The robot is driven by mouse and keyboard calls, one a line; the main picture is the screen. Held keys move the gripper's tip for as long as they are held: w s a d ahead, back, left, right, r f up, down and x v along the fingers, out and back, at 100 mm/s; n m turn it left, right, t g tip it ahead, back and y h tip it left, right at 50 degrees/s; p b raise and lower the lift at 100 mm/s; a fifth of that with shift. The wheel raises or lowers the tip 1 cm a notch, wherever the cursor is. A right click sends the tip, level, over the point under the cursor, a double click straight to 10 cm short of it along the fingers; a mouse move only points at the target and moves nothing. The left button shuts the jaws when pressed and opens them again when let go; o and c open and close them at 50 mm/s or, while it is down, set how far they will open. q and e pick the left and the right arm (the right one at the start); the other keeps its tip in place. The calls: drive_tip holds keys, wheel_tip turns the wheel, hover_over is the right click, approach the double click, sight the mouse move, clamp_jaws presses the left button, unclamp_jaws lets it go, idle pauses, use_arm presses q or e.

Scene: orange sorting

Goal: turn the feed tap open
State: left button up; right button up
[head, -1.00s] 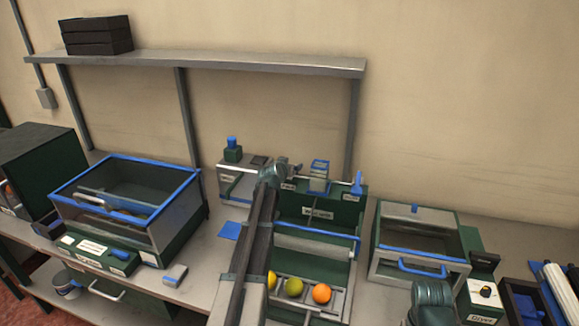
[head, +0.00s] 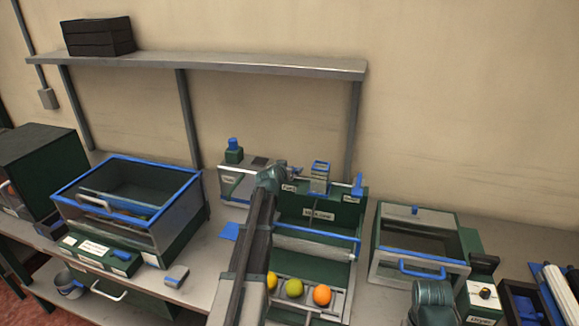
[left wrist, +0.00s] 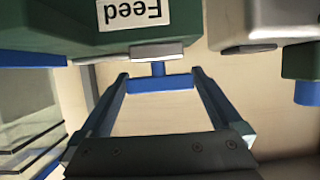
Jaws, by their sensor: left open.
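The feed tap (left wrist: 160,83) is a blue crossbar on a short blue stem, fixed to a grey block beside the white "Feed" label (left wrist: 134,13). The left wrist view shows this upside down. My left gripper (left wrist: 159,76) is open, with one finger on each side of the blue crossbar. Gaps at its ends look small; I cannot tell whether either finger touches it. In the head view my left gripper (head: 295,173) is at the top left of the green sorting machine (head: 318,213), and its wrist and fingers hide the tap. My right gripper is out of view.
Yellow, green and orange fruits (head: 322,295) lie in the machine's front tray. A blue lever (head: 357,185) stands at its top right. A glass-topped box (head: 125,195) is left, another lidded box (head: 415,245) right. A shelf (head: 210,63) runs above.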

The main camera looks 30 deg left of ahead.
use_arm(q)
drive_tip(key=p+v, duration=0.3)
drive_tip(key=v, duration=0.8)
drive_tip(key=shift+p, duration=0.35)
drive_tip(key=shift+s+d+f, duration=0.1)
drive_tip(key=shift+s, duration=0.05)
